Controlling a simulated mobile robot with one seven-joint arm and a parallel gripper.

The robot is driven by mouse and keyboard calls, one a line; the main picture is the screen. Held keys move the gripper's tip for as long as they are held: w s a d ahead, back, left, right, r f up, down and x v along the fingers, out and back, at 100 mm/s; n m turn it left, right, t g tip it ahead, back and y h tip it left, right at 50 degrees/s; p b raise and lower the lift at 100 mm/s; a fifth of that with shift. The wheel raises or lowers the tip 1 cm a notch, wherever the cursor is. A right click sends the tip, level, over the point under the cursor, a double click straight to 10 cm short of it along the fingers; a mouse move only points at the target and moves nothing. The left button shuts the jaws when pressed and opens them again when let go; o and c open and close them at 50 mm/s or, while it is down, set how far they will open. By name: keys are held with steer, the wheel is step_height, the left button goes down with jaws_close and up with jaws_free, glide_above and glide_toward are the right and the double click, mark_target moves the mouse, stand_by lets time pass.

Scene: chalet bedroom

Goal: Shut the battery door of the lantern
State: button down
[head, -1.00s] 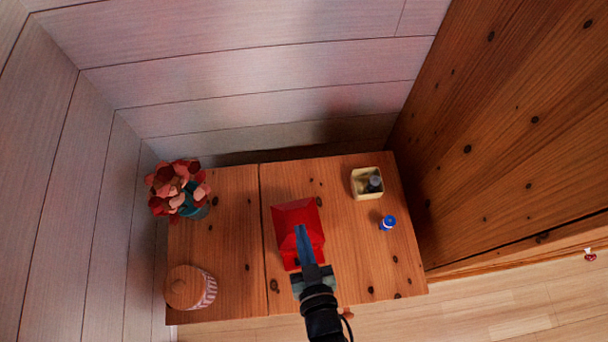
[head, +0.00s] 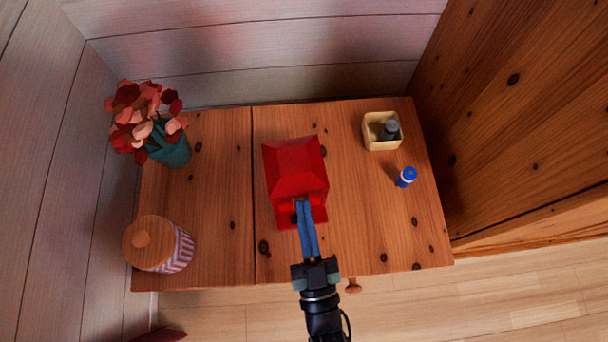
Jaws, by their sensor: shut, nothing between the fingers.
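The red lantern (head: 295,160) stands on the wooden cabinet top, a little right of the seam between the boards. Its near side faces my gripper, and a red flap, seemingly the battery door (head: 285,217), sticks out low there toward the front edge. My gripper (head: 302,205) is shut and empty, its blue fingers together, with the tips at the lantern's near side, over the flap area. The fingers hide part of the flap and the opening behind it. I cannot tell whether the tips touch the lantern.
A blue battery (head: 406,177) stands right of the lantern. A cream box (head: 381,143) holding a dark-capped item is behind it. A flower pot (head: 170,148) and a striped jar with a wooden lid (head: 159,246) stand at the left. The cabinet top (head: 350,235) is clear near the front right.

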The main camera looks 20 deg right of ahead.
steer(key=shift+s+f+b, duration=0.1)
steer(key=shift+f+b, duration=0.5)
steer(key=shift+f, duration=0.05)
